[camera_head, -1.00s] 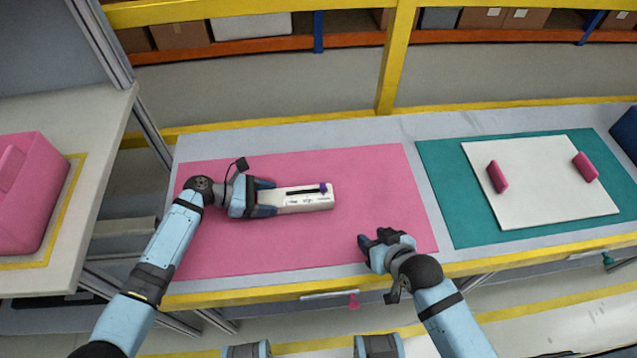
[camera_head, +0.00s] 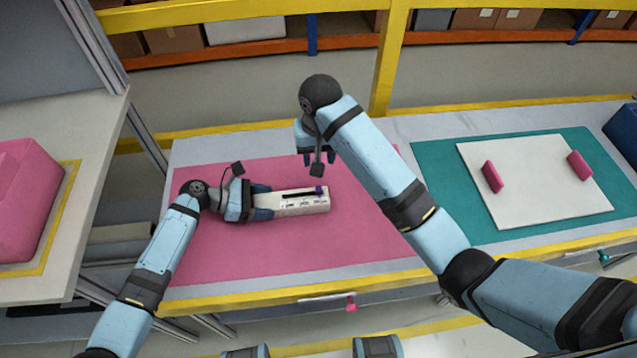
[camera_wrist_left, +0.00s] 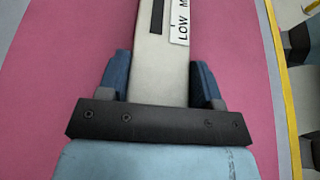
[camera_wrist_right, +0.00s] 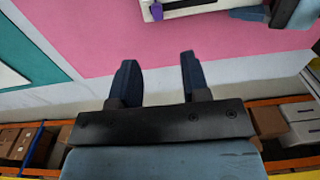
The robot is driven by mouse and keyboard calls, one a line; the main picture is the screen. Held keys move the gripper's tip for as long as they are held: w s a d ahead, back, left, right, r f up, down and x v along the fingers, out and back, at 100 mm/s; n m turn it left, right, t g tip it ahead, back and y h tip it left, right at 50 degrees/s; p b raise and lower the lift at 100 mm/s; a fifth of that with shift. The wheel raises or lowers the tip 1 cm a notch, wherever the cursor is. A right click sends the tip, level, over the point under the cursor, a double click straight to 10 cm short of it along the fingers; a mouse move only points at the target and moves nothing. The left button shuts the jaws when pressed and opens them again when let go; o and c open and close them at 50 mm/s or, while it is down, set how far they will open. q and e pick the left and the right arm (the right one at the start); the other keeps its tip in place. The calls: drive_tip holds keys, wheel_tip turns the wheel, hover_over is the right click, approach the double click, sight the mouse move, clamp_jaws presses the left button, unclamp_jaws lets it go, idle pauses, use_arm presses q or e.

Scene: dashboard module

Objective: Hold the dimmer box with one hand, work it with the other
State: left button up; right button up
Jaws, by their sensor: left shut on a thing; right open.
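The dimmer box (camera_head: 303,204) is a long white box on the pink mat (camera_head: 230,262). It has a dark slot, a label and a purple slider knob (camera_head: 319,189) at the slot's right end. My left gripper (camera_head: 262,201) is shut on the box's left end. In the left wrist view its fingers (camera_wrist_left: 161,85) straddle the box beside the word LOW. My right gripper (camera_head: 318,158) is open and empty, above the mat's far edge, just beyond the knob. The right wrist view shows its spread fingers (camera_wrist_right: 160,80), with the knob (camera_wrist_right: 157,11) at the top edge.
A teal mat (camera_head: 455,222) with a white board (camera_head: 530,205) and two pink handles lies to the right. A pink bin (camera_head: 28,205) stands on the side table at left. A yellow post (camera_head: 388,60) rises behind the table. The front of the pink mat is clear.

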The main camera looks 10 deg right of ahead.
sight(318, 186)
wheel_tip(318, 186, down, 12)
drive_tip(key=shift+w+r, duration=0.1)
drive_tip(key=shift+r, duration=0.15)
idle(0.3)
clamp_jaws()
